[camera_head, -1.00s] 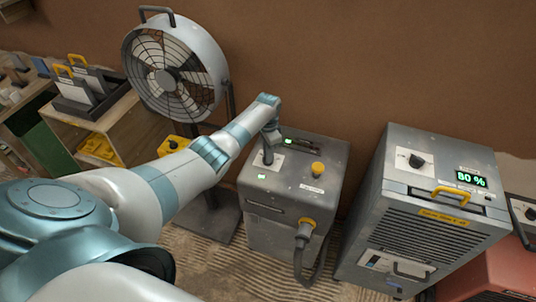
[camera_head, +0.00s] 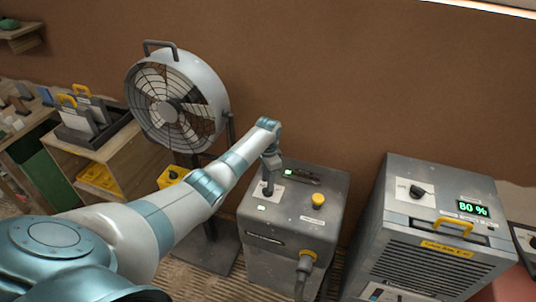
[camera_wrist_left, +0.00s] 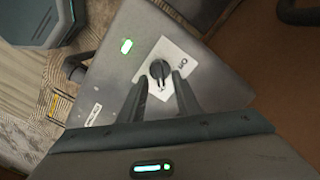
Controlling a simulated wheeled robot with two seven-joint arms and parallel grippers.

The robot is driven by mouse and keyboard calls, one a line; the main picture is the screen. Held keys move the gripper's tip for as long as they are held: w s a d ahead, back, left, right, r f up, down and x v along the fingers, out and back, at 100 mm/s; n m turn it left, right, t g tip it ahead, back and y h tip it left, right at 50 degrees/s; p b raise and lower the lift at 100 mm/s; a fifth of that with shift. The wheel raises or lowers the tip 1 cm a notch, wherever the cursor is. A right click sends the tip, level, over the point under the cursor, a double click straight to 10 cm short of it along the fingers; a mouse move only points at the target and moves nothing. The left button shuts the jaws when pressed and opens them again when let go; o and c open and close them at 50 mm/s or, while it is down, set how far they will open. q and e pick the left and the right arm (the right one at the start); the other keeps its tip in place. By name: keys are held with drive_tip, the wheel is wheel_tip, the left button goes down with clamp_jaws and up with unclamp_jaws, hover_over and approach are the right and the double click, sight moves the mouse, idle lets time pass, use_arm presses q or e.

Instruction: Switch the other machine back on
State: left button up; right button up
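My left gripper (camera_head: 268,188) points down at this switch. In the left wrist view its two fingers (camera_wrist_left: 161,90) are apart, with the switch between or just beyond their tips; contact cannot be told. A larger grey machine (camera_head: 440,230) at the right has a dark knob (camera_head: 421,191) and a green display (camera_head: 473,209) reading 80 %. My right gripper is not in view.
A large round fan (camera_head: 175,103) stands behind my left arm. A wooden cabinet (camera_head: 120,160) with a tray of tools is at the left. A brown wall rises behind.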

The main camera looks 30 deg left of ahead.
use_arm(q)
wheel_tip(320, 180, up, 14)
drive_tip(key=b, duration=0.2)
drive_tip(key=shift+r+b, duration=0.2)
drive_tip(key=shift+b, duration=0.15)
idle(0.3)
